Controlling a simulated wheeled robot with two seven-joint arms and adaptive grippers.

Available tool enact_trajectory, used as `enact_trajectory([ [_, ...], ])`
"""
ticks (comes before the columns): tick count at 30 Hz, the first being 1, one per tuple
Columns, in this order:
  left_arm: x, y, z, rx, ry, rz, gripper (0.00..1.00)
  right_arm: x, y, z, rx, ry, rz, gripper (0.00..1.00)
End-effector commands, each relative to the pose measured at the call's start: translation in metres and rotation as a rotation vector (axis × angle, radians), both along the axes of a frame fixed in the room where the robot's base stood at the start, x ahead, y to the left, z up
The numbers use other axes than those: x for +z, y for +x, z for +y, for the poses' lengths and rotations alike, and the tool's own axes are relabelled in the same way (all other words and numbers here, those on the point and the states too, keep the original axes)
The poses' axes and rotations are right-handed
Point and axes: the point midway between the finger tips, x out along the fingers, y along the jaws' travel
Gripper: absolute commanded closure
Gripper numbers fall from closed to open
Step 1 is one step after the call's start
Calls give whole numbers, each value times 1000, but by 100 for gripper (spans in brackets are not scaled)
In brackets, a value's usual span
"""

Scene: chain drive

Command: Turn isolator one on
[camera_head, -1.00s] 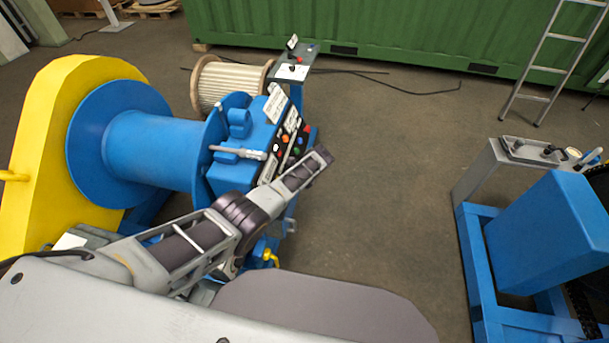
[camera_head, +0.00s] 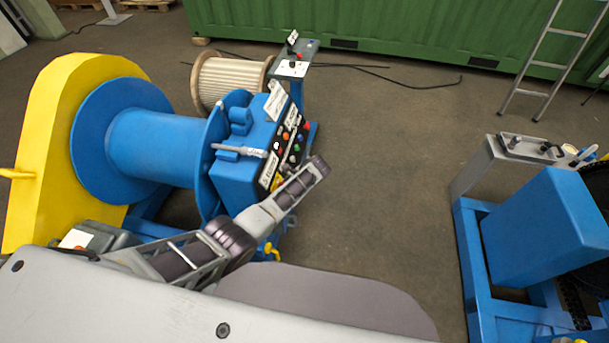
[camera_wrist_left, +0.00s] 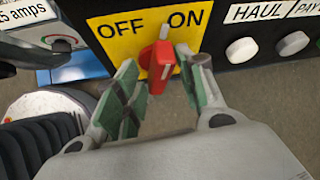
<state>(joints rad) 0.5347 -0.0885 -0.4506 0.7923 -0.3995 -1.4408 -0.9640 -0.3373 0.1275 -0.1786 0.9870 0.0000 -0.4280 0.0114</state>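The isolator is a red handle (camera_wrist_left: 160,68) on a yellow plate (camera_wrist_left: 130,38) marked OFF on the left and ON on the right, in the left wrist view. The handle stands between the two words, its lower end toward me. My left gripper (camera_wrist_left: 160,97) is open, with one green-padded finger on each side of the handle. I cannot tell whether either finger touches it. In the head view the yellow plate (camera_head: 277,183) shows at the near end of the control panel. My right gripper is not in view.
The black panel (camera_wrist_left: 265,40) continues right with round buttons under HAUL and PAY labels. The panel sits on a blue winch box (camera_head: 238,180) beside a large blue drum (camera_head: 150,145). A blue frame machine (camera_head: 535,230) stands right. Open floor (camera_head: 400,150) lies between.

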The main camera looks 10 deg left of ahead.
Motion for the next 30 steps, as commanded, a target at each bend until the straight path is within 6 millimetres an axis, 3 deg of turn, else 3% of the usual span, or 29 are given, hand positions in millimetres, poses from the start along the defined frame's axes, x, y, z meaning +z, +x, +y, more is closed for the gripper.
enact_trajectory([
  [30, -3, -2, 0, 186, -13, -376, 62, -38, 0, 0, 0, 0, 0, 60],
])
